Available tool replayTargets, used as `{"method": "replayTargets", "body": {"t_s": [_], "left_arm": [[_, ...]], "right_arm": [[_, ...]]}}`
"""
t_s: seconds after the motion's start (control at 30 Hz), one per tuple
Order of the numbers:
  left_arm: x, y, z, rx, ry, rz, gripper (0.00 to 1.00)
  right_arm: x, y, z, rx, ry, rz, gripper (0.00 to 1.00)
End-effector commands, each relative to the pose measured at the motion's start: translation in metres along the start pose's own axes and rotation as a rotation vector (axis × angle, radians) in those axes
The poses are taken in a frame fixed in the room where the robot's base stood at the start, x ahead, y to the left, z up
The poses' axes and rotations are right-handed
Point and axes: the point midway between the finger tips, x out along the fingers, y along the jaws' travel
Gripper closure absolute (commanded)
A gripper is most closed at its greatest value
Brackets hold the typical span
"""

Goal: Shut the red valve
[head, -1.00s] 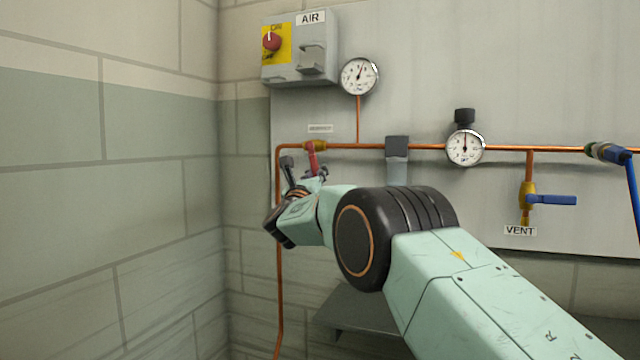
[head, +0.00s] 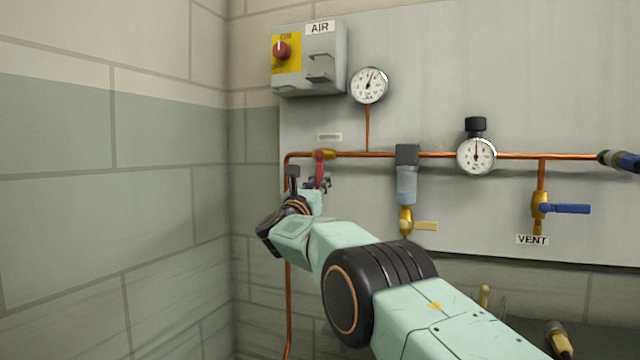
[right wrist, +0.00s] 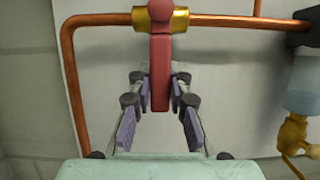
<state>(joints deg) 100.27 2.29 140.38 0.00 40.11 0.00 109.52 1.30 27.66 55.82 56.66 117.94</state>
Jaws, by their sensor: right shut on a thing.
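The red valve is a brass body (head: 327,154) on the horizontal copper pipe with a red lever handle (head: 319,168). The handle points down, across the pipe. It also shows from close up in the right wrist view (right wrist: 160,72), hanging straight down from its brass body. My right gripper (head: 318,184) is at the handle's lower part, with its pads on both sides of it in the right wrist view (right wrist: 160,92). It is shut on the handle. My left gripper is in neither view.
Right along the pipe are a filter (head: 406,185) with a yellow-handled drain, a gauge with a black knob (head: 476,155), and a blue vent valve (head: 565,208). Above are another gauge (head: 369,85) and the AIR switch box (head: 322,68). A block wall (head: 120,220) stands close on the left.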

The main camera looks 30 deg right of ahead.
Motion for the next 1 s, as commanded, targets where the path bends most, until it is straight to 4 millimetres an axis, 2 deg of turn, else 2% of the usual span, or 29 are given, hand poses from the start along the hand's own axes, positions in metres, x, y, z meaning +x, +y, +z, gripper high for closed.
{"method": "replayTargets", "body": {"t_s": [0.03, 0.17, 0.2, 0.5, 0.83, 1.0], "left_arm": [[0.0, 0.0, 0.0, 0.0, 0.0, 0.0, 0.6], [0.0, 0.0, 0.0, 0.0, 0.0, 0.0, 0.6], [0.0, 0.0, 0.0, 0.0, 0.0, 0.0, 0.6], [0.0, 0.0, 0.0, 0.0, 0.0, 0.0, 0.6], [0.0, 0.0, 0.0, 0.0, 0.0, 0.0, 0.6], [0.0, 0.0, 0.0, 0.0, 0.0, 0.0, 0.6]], "right_arm": [[0.002, 0.0, 0.009, 0.007, -0.012, 0.001, 1.0], [0.002, 0.001, 0.009, 0.007, -0.012, 0.001, 1.0], [0.002, 0.001, 0.009, 0.007, -0.012, 0.002, 0.82], [0.001, 0.001, 0.004, 0.003, -0.005, 0.001, 0.58], [-0.001, 0.001, 0.002, 0.001, -0.002, 0.001, 0.58], [-0.008, 0.002, 0.002, 0.001, 0.001, 0.0, 0.58]]}}
